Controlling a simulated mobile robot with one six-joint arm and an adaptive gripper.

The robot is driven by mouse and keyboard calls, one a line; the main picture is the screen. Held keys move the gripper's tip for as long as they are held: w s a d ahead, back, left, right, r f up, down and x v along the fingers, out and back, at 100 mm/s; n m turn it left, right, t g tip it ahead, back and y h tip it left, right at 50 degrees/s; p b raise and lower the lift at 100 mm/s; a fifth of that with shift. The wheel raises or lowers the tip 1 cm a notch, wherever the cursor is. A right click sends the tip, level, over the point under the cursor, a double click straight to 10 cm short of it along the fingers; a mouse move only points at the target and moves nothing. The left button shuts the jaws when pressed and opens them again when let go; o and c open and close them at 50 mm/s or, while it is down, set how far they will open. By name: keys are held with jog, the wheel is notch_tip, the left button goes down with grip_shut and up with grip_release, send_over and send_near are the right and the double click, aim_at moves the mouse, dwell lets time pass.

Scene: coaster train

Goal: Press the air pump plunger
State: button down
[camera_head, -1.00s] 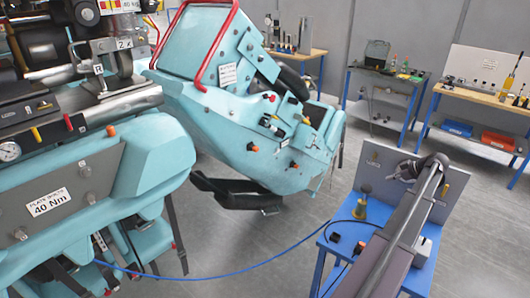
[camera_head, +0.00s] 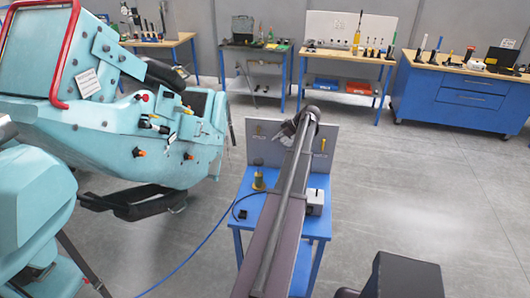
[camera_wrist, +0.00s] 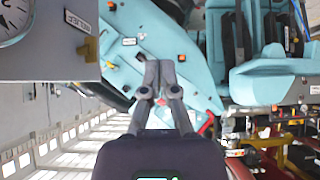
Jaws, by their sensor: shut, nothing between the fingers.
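My gripper (camera_head: 277,138) is at the end of my arm, up and to the right of the knob in the head view. It appears apart from the knob. In the wrist view my gripper (camera_wrist: 158,64) has its fingers together with nothing between them. The pump cannot be made out in the wrist view.
A grey back panel (camera_head: 328,135) rises behind the stand; a white box (camera_head: 314,198) sits at its right. A blue hose (camera_head: 200,247) runs from the stand across the floor. The large teal machine (camera_head: 120,140) is at left. Benches line the far wall; floor at right (camera_head: 430,210) is clear.

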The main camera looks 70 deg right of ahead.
jog(key=shift+w+f, duration=0.1)
jog(key=shift+f, duration=0.05)
jog(key=b, duration=0.8)
send_over(262, 160)
jog(key=f, duration=0.7)
jog(key=shift+w+a+f, duration=0.1)
jog(key=shift+w+f, duration=0.1)
jog(key=shift+w, duration=0.1)
jog(key=shift+s+f+b, duration=0.1)
jog(key=shift+f+b, duration=1.4)
jog(key=shift+f, duration=0.2)
jog(key=shift+f, duration=0.1)
notch_tip(262, 160, down, 6)
jog(key=b, duration=0.5)
jog(key=shift+a+r+b, duration=0.1)
jog(key=shift+r+b, duration=0.15)
jog(key=shift+b, duration=0.15)
jog(key=shift+r, duration=0.15)
notch_tip(262, 160, up, 2)
jog(key=p, duration=0.3)
jog(key=shift+r, duration=0.25)
notch_tip(262, 160, up, 2)
jog(key=shift+s+r+p, duration=0.1)
jog(key=shift+p, duration=0.85)
jog(key=p+v, duration=0.6)
jog(key=v, duration=0.3)
jog(key=shift+s, duration=0.25)
